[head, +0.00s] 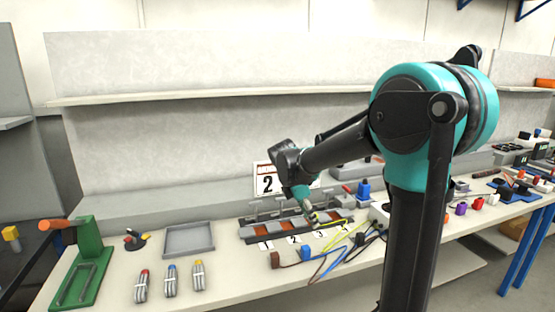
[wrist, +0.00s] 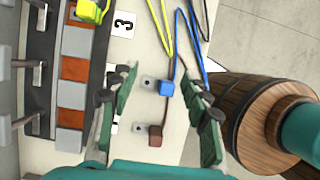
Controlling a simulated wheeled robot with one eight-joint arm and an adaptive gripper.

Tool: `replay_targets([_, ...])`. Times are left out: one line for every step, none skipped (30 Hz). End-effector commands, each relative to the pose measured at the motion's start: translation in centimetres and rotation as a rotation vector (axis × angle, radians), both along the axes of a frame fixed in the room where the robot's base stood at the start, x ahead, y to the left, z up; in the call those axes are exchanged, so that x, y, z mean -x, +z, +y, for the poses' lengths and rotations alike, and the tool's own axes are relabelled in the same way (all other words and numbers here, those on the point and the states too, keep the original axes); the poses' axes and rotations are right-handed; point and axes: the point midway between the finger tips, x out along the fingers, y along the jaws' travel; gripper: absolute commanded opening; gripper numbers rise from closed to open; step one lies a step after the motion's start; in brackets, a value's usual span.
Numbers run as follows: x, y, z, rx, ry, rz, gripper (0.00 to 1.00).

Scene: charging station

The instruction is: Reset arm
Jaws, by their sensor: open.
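My gripper (head: 311,212) hangs over the charging station (head: 250,236), tilted down, at the end of my bent arm. In the wrist view its two green fingers (wrist: 164,98) are spread apart with nothing held between them. A blue plug (wrist: 166,88) and a brown plug (wrist: 155,136) appear between the fingers but lie on the table below. In the head view the blue plug (head: 305,254) and brown plug (head: 275,260) lie in front of the station. A yellow plug (wrist: 92,11) is at the station's numbered strip, partly cut off by the wrist view's top edge.
Blue, brown and yellow cables (head: 338,240) run along the front edge. A shelf (head: 220,97) spans the wall behind. A wooden barrel (wrist: 235,105) stands beyond the table.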

Motion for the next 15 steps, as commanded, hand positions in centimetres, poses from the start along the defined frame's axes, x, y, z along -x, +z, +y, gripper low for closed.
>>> replay_targets([0.0, 0.0, 0.0, 0.000, 0.000, 0.000, 0.47])
replay_targets([0.1, -0.1, -0.2, -0.005, -0.012, -0.005, 0.47])
replay_targets([0.4, -0.2, -0.4, -0.013, -0.034, -0.015, 0.47])
replay_targets([0.6, -0.4, -0.6, -0.020, -0.049, -0.022, 0.47])
replay_targets([0.8, -0.5, -0.7, -0.026, -0.065, -0.029, 0.47])
replay_targets([1.0, -0.6, -1.0, -0.035, -0.086, -0.039, 0.47])
replay_targets([1.2, -0.8, -1.1, -0.043, -0.106, -0.047, 0.47])
replay_targets([1.4, -0.9, -1.3, -0.051, -0.123, -0.054, 0.47])
replay_targets([1.7, -1.1, -1.5, -0.061, -0.146, -0.064, 0.47])
replay_targets([2.0, -1.2, -1.7, -0.069, -0.166, -0.073, 0.47])
replay_targets([2.3, -1.4, -1.9, -0.077, -0.189, -0.082, 0.47])
replay_targets([2.6, -1.6, -2.2, -0.090, -0.220, -0.096, 0.47])
replay_targets([2.9, -1.8, -2.4, -0.101, -0.245, -0.106, 0.47])
replay_targets([3.2, -2.0, -2.6, -0.114, -0.275, -0.117, 0.47])
replay_targets([3.7, -2.3, -2.9, -0.128, -0.313, -0.132, 0.47])
